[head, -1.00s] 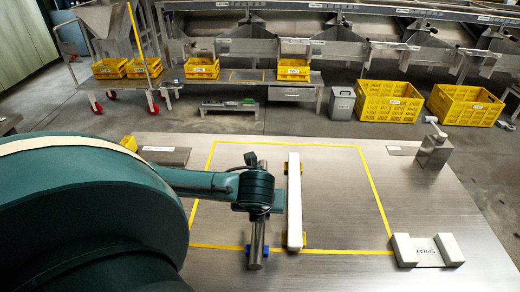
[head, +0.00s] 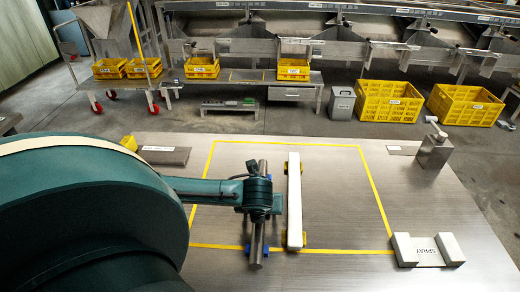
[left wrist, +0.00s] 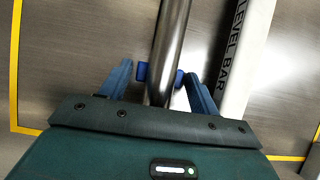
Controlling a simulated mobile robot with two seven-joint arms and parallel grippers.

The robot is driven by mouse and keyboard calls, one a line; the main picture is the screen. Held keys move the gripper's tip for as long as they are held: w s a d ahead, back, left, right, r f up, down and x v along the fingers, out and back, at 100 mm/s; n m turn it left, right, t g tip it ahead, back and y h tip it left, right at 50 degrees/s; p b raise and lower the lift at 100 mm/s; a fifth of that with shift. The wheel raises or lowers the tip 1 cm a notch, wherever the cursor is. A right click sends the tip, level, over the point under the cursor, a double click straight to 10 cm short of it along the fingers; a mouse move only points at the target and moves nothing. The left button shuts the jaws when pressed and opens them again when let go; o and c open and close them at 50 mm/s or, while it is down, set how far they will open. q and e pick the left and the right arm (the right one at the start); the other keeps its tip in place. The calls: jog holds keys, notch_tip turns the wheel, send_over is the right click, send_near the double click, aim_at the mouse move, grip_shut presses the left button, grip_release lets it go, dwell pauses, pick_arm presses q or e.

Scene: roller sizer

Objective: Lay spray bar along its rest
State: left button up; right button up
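The spray bar, a grey metal tube (head: 257,238), lies lengthwise on the table and also shows in the left wrist view (left wrist: 170,35). Bright blue support pieces (head: 248,249) flank its near end. In the left wrist view a blue support (left wrist: 141,71) shows on both sides of the tube. My left gripper (head: 259,208) is over the bar's middle. In the left wrist view its fingers (left wrist: 158,80) stand apart on either side of the tube, with gaps. The arm hides part of the bar. How fully the bar is seated cannot be told. My right gripper is not in view.
A white level bar (head: 294,205) on yellow supports lies close to the right, parallel. Yellow tape (head: 375,190) outlines a square. White blocks (head: 405,250) with a label are at front right, and a grey block (head: 434,152) at back right. The square's right side is clear.

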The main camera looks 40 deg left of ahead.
pick_arm(q)
jog(key=shift+r, duration=0.1)
jog(key=c, duration=1.1)
notch_tip(320, 180, up, 10)
jog(key=shift+f+p, duration=0.1)
jog(key=shift+p, duration=0.25)
jog(key=shift+w+d+f+n, duration=0.1)
jog(key=shift+d+f+n, duration=0.1)
jog(key=shift+d+n, duration=0.3)
jog(key=d+n+g, duration=0.3)
jog(key=n, duration=0.2)
jog(key=d+n+g, duration=0.2)
jog(key=d+n, duration=0.2)
jog(key=n, duration=0.2)
jog(key=d+n+g, duration=0.3)
jog(key=d+n, duration=0.1)
jog(key=n, duration=0.2)
jog(key=shift+s+g+y, duration=0.3)
jog(key=shift+s+y, duration=0.05)
jog(key=shift+y, duration=0.05)
jog(key=d+r+n+g+h, duration=0.2)
jog(key=r+n, duration=0.4)
jog(key=n, duration=0.4)
jog(key=shift+d+h, duration=0.8)
jog(key=shift+h, duration=0.5)
jog(key=shift+w+r, duration=0.1)
jog(key=shift+w, duration=0.05)
